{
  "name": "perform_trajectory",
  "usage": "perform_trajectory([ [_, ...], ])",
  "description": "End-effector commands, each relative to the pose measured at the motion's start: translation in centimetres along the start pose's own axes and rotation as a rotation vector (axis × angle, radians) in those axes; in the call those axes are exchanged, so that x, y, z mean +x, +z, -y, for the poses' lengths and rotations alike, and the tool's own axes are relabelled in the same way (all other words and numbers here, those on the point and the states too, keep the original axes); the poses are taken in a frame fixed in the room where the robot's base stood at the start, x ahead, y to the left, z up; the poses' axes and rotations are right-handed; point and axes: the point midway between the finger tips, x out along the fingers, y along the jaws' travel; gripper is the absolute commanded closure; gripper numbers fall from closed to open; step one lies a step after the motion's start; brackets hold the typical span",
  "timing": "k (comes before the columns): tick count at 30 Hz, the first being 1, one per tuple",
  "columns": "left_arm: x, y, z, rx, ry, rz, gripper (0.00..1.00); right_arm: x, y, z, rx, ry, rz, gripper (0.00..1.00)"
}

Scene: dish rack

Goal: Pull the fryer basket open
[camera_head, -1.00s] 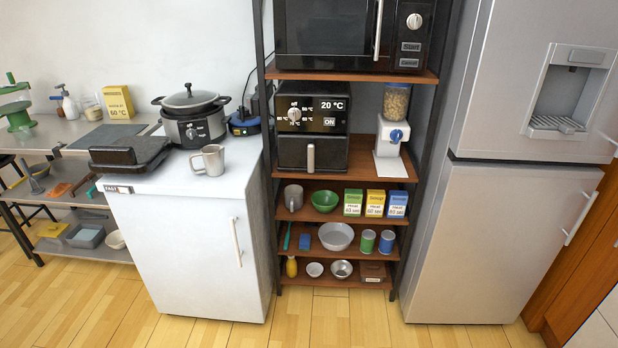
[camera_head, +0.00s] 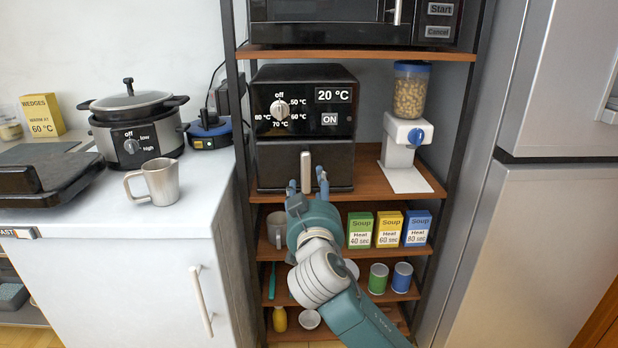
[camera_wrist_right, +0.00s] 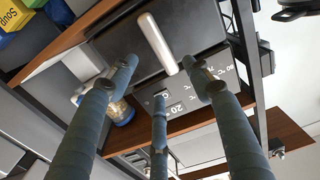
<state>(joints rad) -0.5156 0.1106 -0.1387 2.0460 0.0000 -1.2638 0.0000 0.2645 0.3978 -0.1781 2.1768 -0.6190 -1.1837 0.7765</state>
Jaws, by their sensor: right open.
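The black air fryer (camera_head: 304,105) stands on the upper wooden shelf, with a dial, a "20 °C" display and an "ON" button. Its fryer basket (camera_head: 275,166) forms the lower front and looks shut, flush with the body. A pale upright handle (camera_head: 306,172) is at the middle of the basket front. My right gripper (camera_head: 307,184) is open just in front of the handle, its fingers on both sides of it in the head view. In the right wrist view the handle (camera_wrist_right: 158,42) shows beyond the open fingers, with nothing gripped. My left gripper is in no view.
A cereal dispenser (camera_head: 405,140) stands right of the fryer. A microwave (camera_head: 350,22) is on the shelf above. Soup boxes (camera_head: 388,229), cans and bowls fill the lower shelves. A white counter (camera_head: 120,190) with a slow cooker (camera_head: 135,130) and mug (camera_head: 160,182) is left.

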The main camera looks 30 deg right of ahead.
Motion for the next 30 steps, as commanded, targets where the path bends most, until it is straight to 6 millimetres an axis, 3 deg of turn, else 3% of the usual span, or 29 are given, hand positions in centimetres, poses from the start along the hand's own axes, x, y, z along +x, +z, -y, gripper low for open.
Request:
perform_trajectory([
  [15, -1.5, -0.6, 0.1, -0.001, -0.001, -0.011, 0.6, 8.8, 0.1, 0.0, -0.004, 0.0, 0.003, 0.5],
  [21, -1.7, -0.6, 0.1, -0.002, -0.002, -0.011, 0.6, 10.1, 0.1, 0.0, -0.003, -0.001, 0.002, 0.5],
  [29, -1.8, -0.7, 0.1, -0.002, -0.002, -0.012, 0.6, 10.1, 0.1, 0.0, -0.003, -0.001, 0.003, 0.5],
  [30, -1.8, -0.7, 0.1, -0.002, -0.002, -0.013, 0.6, 10.1, 0.1, 0.0, -0.003, -0.001, 0.003, 0.58],
])
